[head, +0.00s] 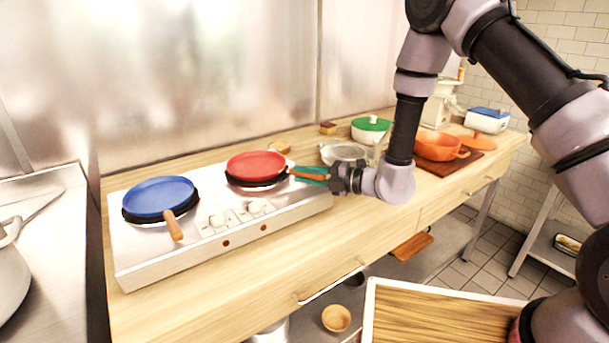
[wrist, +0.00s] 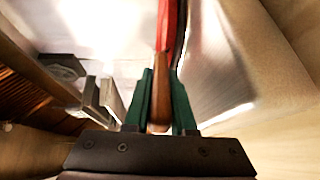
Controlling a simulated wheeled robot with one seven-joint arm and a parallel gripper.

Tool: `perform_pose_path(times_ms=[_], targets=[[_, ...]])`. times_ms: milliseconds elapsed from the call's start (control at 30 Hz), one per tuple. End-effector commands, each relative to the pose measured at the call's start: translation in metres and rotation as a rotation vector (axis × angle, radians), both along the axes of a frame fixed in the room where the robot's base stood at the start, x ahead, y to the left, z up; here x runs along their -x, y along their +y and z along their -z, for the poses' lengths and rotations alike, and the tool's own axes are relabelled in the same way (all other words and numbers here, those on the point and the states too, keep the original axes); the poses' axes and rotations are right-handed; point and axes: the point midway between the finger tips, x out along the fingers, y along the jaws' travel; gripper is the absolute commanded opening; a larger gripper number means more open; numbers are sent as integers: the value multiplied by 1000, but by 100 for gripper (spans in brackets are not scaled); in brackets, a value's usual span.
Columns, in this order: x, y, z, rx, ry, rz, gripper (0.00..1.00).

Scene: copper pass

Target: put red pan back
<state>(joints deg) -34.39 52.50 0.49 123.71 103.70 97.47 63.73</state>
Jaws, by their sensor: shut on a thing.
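The red pan (head: 256,165) is on or just over the right burner of the white stove, its wooden handle (head: 307,176) pointing right. My gripper (head: 318,175) reaches in from the right and is shut on that handle. In the wrist view the wooden handle (wrist: 160,104) lies between the green fingers (wrist: 160,115), with the red pan (wrist: 167,25) edge-on beyond it. Whether the pan's underside touches the burner cannot be told.
A blue pan (head: 160,196) sits on the stove's (head: 150,262) left burner, handle toward the front. A glass bowl (head: 344,153), a green-lidded pot (head: 370,130) and an orange pot (head: 437,147) stand along the counter to the right. The counter front (head: 300,262) is clear.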

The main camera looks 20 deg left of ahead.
Motion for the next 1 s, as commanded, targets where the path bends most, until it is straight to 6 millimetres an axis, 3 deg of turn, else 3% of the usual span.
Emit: perform_pose_path(times_ms=[100, 133, 200, 567, 767, 1000], targets=[[0, 0, 3, -1, 1, 1, 0], [0, 0, 3, 0, 0, 0, 35], [0, 0, 3, 0, 0, 0, 54], [0, 0, -1, 0, -1, -1, 54], [4, -30, -3, 1, 3, 3, 54], [11, -82, -9, 1, 3, 5, 54]])
